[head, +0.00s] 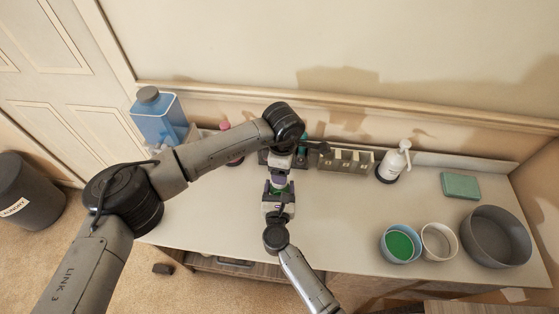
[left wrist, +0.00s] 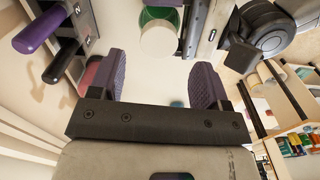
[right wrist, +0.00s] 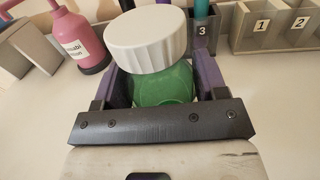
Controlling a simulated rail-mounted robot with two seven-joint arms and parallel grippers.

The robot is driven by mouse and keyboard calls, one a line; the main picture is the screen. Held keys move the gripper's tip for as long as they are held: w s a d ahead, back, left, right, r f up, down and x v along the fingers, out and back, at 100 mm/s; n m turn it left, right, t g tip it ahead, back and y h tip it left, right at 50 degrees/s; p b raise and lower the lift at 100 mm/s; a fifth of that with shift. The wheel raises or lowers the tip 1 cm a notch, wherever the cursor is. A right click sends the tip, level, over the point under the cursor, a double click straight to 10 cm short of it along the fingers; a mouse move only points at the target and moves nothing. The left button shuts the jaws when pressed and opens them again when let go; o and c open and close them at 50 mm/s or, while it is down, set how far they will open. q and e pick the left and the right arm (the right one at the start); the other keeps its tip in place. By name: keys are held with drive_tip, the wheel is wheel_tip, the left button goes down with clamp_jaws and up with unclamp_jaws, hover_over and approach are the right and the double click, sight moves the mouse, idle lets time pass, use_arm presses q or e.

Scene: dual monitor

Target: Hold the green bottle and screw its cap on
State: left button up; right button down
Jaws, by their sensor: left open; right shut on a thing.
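The green bottle (right wrist: 163,84) is between the purple fingers of my right gripper (right wrist: 163,82), which is shut on it. A white ribbed cap (right wrist: 147,40) is at the bottle's top; I cannot tell how tightly it is seated. My left gripper (left wrist: 155,88) is open and empty; in its wrist view the white cap (left wrist: 158,40) and green bottle (left wrist: 160,14) lie beyond the gap between its fingers. In the head view my left gripper (head: 279,178) is just behind my right gripper (head: 278,197), and the bottle (head: 278,189) is mostly hidden between them.
Numbered grey compartments (head: 345,160) stand at the table's back, with a white pump bottle (head: 393,162) to their right. A pink bottle (right wrist: 80,35) is at the left. A blue bowl (head: 388,242), white cup (head: 440,241) and grey pan (head: 496,237) are on the right.

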sight(279, 192)
use_arm(q)
drive_tip(key=n, duration=0.4)
drive_tip(key=shift+d+r, duration=0.1)
drive_tip(key=shift+r, duration=0.2)
drive_tip(key=n, duration=0.4)
drive_tip(key=shift+r, duration=0.3)
drive_tip(key=n, duration=0.4)
drive_tip(key=a+n, duration=0.1)
drive_tip(key=n, duration=0.1)
drive_tip(key=shift+r, duration=0.4)
drive_tip(key=shift+w+f, duration=0.1)
drive_tip(key=shift+f, duration=3.95)
drive_tip(key=c, duration=0.9)
